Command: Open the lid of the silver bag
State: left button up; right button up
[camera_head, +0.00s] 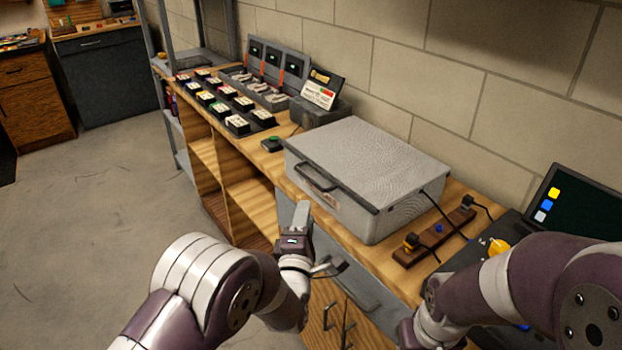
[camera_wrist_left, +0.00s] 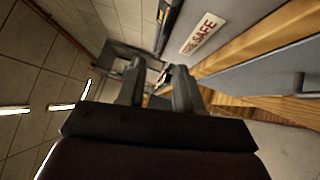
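The silver bag (camera_head: 375,165) is a flat grey case with its lid shut, lying on the wooden workbench. A dark handle (camera_head: 318,178) is on its front side.
A wooden power strip (camera_head: 435,237) with plugs and a laptop (camera_head: 578,208) are right of the case. A green button box (camera_head: 272,144) and battery packs (camera_head: 222,109) are to its left. A grey drawer front (camera_head: 345,275) is below. The block wall (camera_head: 405,80) stands behind.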

aim_at(310, 182)
pick_arm(q)
jog(key=w, duration=0.4)
jog(key=w+r, duration=0.1)
jog(key=w, duration=0.3)
jog(key=w+d+p, duration=0.1)
jog(key=w, duration=0.2)
jog(key=shift+w+d+r, duration=0.1)
jog(key=shift+w+r, duration=0.05)
jog(key=shift+w, duration=0.25)
jog(key=shift+r, duration=0.1)
grip_shut()
